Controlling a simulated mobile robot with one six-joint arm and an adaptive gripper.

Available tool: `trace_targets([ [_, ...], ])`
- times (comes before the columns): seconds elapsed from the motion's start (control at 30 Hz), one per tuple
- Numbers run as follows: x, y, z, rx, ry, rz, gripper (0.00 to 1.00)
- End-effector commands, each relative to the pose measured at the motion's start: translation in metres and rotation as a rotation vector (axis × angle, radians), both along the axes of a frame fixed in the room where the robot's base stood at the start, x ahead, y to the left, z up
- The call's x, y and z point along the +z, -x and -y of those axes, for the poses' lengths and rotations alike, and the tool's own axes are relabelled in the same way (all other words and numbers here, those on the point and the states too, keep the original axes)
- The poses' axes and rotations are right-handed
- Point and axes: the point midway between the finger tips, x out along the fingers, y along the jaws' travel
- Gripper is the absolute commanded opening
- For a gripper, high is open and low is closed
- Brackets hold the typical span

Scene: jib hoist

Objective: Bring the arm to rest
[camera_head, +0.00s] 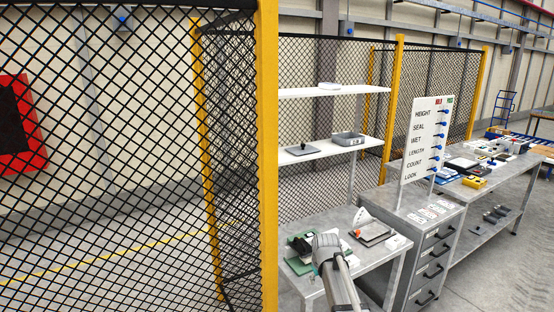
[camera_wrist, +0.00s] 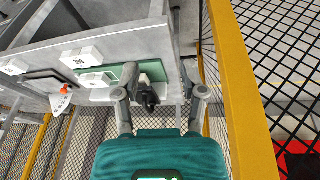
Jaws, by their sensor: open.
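My arm (camera_head: 335,265) reaches out over the small grey table (camera_head: 385,258) in the head view, its wrist end above the table's left part. My gripper (camera_wrist: 160,82) shows in the wrist view with its two grey fingers spread apart and nothing held between them. A small black object (camera_wrist: 149,97) shows in the gap between the fingers, apart from them as far as I can tell. A green board (camera_wrist: 150,45) lies on the table beyond the fingertips. In the head view my arm hides the gripper's fingers and part of the table top.
A yellow post (camera_head: 267,150) with black mesh fence stands close left of my arm; the post (camera_wrist: 245,95) is right of the gripper in the wrist view. A tray (camera_head: 374,234) lies on the table. A drawer cabinet (camera_head: 432,262) with a lettered board (camera_head: 425,140) stands to the right.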

Motion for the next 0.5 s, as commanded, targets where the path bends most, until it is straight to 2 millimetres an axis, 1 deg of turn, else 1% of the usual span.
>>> trace_targets([
  [0.03,-0.013,0.028,0.005,-0.027,-0.005,-0.023,0.54],
  [0.3,-0.049,0.136,0.025,-0.196,-0.029,-0.159,0.54],
  [0.4,-0.059,0.169,0.03,-0.251,-0.034,-0.202,0.54],
  [0.47,-0.063,0.186,0.032,-0.279,-0.035,-0.224,0.54],
  [0.5,-0.066,0.195,0.028,-0.293,-0.036,-0.235,0.54],
])
